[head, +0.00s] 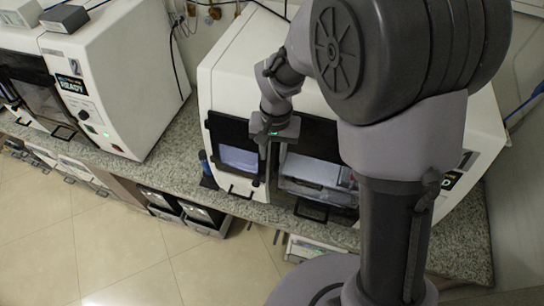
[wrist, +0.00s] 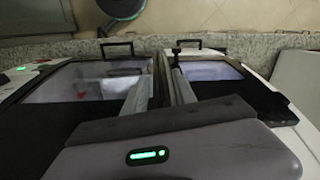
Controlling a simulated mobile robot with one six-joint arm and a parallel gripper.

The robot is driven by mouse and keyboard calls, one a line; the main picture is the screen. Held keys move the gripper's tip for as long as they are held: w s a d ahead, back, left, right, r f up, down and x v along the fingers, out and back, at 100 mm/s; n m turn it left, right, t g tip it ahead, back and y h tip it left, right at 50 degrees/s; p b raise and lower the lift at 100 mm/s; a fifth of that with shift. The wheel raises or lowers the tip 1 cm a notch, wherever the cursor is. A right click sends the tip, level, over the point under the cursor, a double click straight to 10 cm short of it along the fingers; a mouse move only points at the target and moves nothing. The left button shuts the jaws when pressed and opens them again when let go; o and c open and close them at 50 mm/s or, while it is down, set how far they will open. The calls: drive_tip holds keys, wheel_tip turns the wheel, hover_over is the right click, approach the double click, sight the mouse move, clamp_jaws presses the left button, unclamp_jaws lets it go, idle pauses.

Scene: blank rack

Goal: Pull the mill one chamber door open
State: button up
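The mill (head: 225,85) is a large white machine on the counter, partly hidden behind my arm. Its front has two dark-framed windowed doors, both looking shut: a smaller left door (head: 238,160) and a wider right door (head: 315,172). Each has a black bar handle low down, the left handle (head: 240,193) and the right handle (head: 312,211). Both handles also show in the wrist view, where the floor is at the top. My gripper (head: 270,165) is in front of the strip between the doors. Its fingers (wrist: 160,85) are apart and empty, off both handles.
Another white machine (head: 125,85), marked 2 with a READY display, stands to the left. The speckled counter edge (head: 160,175) runs below the doors. Dark bins (head: 205,215) stand under the counter. The tiled floor (head: 110,250) in front is clear.

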sight(272, 161)
wheel_tip(272, 161, down, 4)
drive_tip(key=shift+a+f, duration=0.1)
clamp_jaws()
idle(1.5)
